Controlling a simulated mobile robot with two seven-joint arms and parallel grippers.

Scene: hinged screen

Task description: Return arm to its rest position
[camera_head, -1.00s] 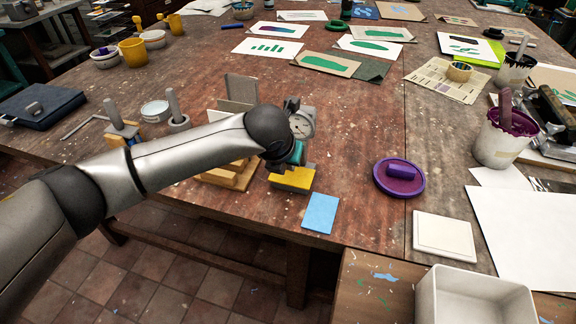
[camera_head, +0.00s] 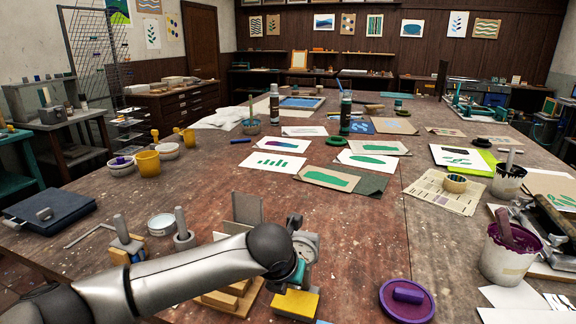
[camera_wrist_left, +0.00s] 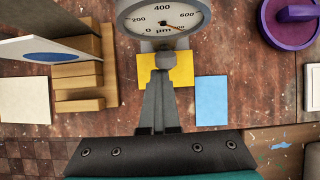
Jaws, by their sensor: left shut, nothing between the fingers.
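My left arm (camera_head: 170,278) comes in from the lower left of the head view and reaches over the front of the worktable. Its left gripper (camera_wrist_left: 161,80) is shut and empty in the wrist view, with its fingers together. In the head view it is mostly hidden behind the wrist. A round dial gauge (camera_wrist_left: 162,14), also in the head view (camera_head: 307,247), stands just beyond the fingertips. A yellow block (camera_wrist_left: 181,68) lies below the gauge; it also shows in the head view (camera_head: 297,304). I cannot tell whether the fingers touch the gauge stand. My right gripper is not in view.
Wooden blocks (camera_wrist_left: 80,78) and an upright panel (camera_head: 247,210) stand close beside the gripper. A blue card (camera_wrist_left: 211,100) and a purple lid (camera_head: 407,300) lie to the right. Posts (camera_head: 182,228) stand behind the forearm. The table middle (camera_head: 340,225) is clear.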

